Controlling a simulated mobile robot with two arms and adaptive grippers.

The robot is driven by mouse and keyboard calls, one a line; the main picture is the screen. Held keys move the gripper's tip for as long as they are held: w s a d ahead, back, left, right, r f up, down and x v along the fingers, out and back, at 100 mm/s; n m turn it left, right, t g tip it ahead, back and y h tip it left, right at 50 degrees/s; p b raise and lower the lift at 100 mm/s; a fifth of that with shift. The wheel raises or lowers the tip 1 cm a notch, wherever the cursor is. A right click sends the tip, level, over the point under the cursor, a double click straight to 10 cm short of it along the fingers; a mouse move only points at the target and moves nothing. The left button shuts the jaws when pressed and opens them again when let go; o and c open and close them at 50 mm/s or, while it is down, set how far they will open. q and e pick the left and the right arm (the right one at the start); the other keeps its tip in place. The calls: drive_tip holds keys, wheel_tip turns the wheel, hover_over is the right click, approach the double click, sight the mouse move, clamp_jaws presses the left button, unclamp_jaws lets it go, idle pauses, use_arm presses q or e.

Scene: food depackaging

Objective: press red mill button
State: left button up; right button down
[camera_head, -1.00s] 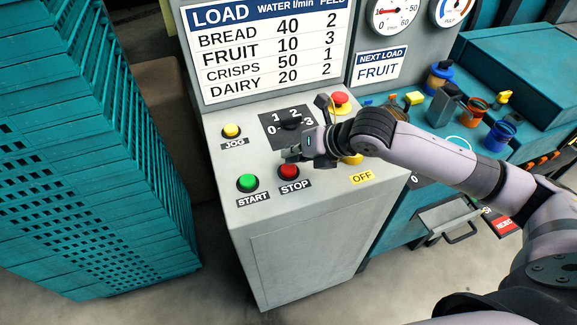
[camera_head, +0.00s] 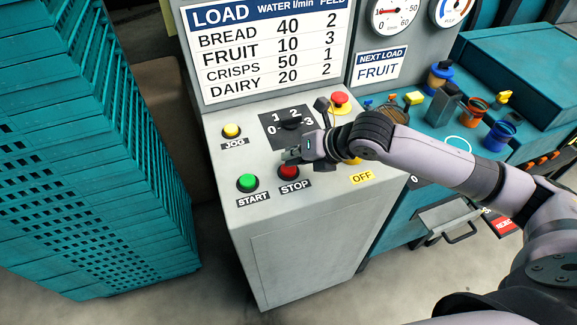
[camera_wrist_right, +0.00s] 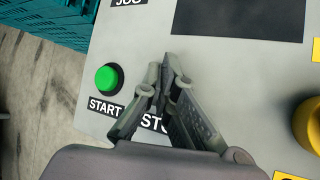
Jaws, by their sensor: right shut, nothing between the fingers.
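The red button labelled STOP (camera_head: 289,172) sits on the sloped top of the grey control panel, to the right of the green START button (camera_head: 247,183). My right gripper (camera_head: 288,156) is shut and empty over the far side of the red button, partly covering it. I cannot tell whether the fingertips touch it. In the right wrist view the closed fingers (camera_wrist_right: 160,72) hide the red button, and part of the STOP label (camera_wrist_right: 155,121) shows beside them. The green button (camera_wrist_right: 109,79) is left of the fingers there. My left gripper is out of view.
The panel also carries a yellow JOG button (camera_head: 231,131), a black selector dial (camera_head: 290,123) and a red mushroom button on yellow (camera_head: 340,101). A yellow knob by the OFF label is partly behind my right wrist. Teal crates (camera_head: 80,160) stack at left.

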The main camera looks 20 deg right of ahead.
drive_tip(key=shift+f, duration=0.6)
idle(0.3)
drive_tip(key=shift+r, duration=0.1)
drive_tip(key=shift+r+p, duration=0.95)
drive_tip(key=shift+p, duration=0.05)
wheel_tip(320, 180, up, 5)
drive_tip(key=p, duration=0.5)
drive_tip(key=shift+a+f, duration=0.1)
idle(0.6)
